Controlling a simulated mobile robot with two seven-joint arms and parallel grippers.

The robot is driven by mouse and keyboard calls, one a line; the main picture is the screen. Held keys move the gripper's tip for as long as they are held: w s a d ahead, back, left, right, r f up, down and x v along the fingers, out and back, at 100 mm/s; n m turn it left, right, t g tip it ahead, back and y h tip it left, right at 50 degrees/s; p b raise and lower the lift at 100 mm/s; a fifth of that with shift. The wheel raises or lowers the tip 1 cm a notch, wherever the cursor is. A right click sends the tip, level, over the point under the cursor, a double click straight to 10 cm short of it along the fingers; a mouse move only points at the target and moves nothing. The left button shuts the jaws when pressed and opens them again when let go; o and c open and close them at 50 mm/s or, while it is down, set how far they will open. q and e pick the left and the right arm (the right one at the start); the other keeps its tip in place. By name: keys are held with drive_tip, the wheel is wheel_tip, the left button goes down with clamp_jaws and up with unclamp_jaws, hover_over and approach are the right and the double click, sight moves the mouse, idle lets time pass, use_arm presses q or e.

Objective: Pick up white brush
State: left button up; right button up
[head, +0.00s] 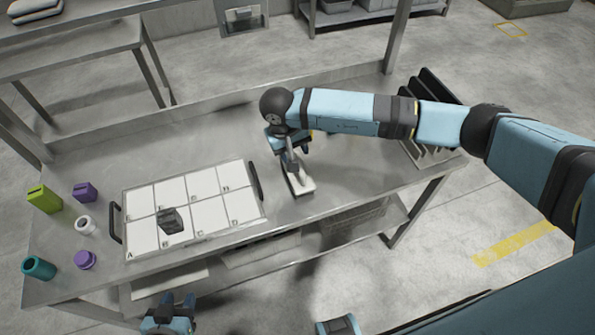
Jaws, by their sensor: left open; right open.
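A white brush (305,188) appears to be the pale, elongated object lying on the metal table, right of the white-panelled tray. My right gripper (291,162) is directly above it, pointing down, with open jaws. The fingers overlap the brush's far part in the picture, so I cannot tell whether they touch it. Part of the brush is hidden behind the gripper. My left gripper (177,301) is open and empty at the bottom edge of the picture, in front of the table, far from the brush.
The tray (116,224) has black handles and holds a dark grey block (171,221). Green (44,199), purple (85,192), white (85,225) and teal (38,268) items stand at the table's left. A black slotted rack (440,88) stands at the right end.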

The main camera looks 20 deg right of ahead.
drive_tip(key=shift+f, duration=0.65)
drive_tip(key=f, duration=0.1)
drive_tip(key=f+p, duration=0.1)
drive_tip(key=f, duration=0.1)
drive_tip(key=d+f, duration=0.1)
drive_tip(key=shift+s+f, duration=0.15)
drive_tip(key=shift+s, duration=0.2)
drive_tip(key=shift+f+p, duration=0.3)
drive_tip(key=shift+f, duration=0.1)
clamp_jaws()
